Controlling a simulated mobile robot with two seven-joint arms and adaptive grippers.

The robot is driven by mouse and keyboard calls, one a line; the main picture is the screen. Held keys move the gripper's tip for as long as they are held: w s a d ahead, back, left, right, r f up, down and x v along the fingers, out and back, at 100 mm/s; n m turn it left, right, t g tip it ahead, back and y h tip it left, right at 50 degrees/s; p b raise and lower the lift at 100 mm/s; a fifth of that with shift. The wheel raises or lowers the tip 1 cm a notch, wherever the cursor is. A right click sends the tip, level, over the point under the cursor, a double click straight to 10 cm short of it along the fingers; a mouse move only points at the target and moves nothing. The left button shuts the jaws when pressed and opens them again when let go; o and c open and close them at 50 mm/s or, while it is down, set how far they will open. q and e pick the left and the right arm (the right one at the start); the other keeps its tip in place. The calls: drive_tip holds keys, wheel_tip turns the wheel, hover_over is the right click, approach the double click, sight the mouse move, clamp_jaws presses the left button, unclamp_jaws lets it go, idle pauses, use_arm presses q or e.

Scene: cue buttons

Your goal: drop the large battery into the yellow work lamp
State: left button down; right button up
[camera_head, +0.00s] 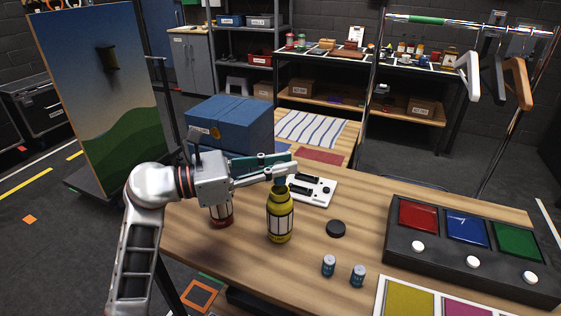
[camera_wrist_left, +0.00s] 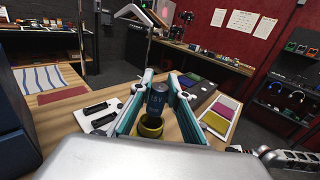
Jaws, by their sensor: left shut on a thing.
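The yellow work lamp (camera_head: 280,222) stands upright on the wooden table in the head view. Its open yellow rim (camera_wrist_left: 150,128) shows in the left wrist view. My left gripper (camera_head: 284,172) is right above the lamp and shut on the large battery (camera_wrist_left: 157,98), which is dark blue and upright between the fingers. In the left wrist view, the battery's lower end is at the lamp's mouth; I cannot tell how far inside it is. In the head view, the fingers mostly hide the battery. My right gripper is in neither view.
A red lamp (camera_head: 221,215) stands left of the yellow one, partly under my arm. Behind are a white tray (camera_head: 316,190) and a blue box (camera_head: 230,122). A button console (camera_head: 465,262) fills the right.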

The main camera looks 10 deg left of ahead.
sight(280, 179)
use_arm(q)
drive_tip(key=shift+f+b, duration=1.25)
drive_tip(key=shift+f, duration=0.7)
drive_tip(key=c, duration=1.8)
unclamp_jaws()
drive_tip(key=shift+c, duration=0.2)
drive_tip(key=v, duration=1.2)
